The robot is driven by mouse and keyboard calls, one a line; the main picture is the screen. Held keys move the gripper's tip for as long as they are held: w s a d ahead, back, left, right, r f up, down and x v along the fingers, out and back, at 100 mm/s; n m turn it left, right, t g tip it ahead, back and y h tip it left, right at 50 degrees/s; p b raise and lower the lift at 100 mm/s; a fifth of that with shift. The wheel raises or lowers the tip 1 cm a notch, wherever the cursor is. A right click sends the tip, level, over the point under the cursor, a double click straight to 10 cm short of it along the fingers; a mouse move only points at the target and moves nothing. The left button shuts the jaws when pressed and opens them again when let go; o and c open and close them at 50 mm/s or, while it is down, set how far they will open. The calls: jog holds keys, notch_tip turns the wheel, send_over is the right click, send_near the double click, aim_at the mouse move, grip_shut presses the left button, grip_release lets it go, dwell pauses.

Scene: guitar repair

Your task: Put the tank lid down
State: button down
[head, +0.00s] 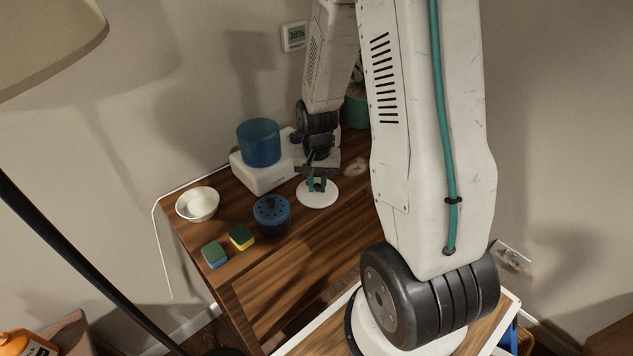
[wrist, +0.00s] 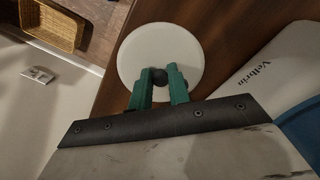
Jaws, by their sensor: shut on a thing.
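The tank lid (head: 318,197) is a flat white disc with a dark knob, over the right part of the wooden table top. My gripper (head: 317,183) is shut on the knob from above, its green fingers on either side. In the wrist view the lid (wrist: 150,48) looks level, with the knob (wrist: 159,77) between the fingertips (wrist: 160,80). I cannot tell whether its underside touches the table. The blue translucent tank (head: 258,145) stands on the white humidifier base (head: 262,178), left of the lid; the lid is apart from it.
A dark blue container with a perforated top (head: 272,213) stands front left of the lid. A white bowl (head: 197,204) and two sponges (head: 241,237) (head: 214,254) lie farther left. A teal plant pot (head: 357,108) is behind. The table (head: 300,285) has bare wood in front.

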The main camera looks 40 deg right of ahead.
aim_at(317, 186)
jog(key=shift+f, duration=0.15)
jog(key=c, duration=1.3)
grip_release()
notch_tip(317, 186, up, 12)
jog(key=s+a+r+n, duration=0.3)
jog(key=s+a+r, duration=0.1)
jog(key=s+r, duration=0.1)
jog(key=s+a+r+n, duration=0.2)
jog(key=s+a+r, duration=0.3)
jog(key=s, duration=0.3)
jog(key=s+a+r+n+t, duration=0.1)
jog(key=s+a+r+n, duration=0.2)
jog(key=s+a+r, duration=0.2)
jog(key=shift+s+a+r+n, duration=0.2)
jog(key=shift+s+r+n, duration=0.1)
jog(key=shift+s+r, duration=0.4)
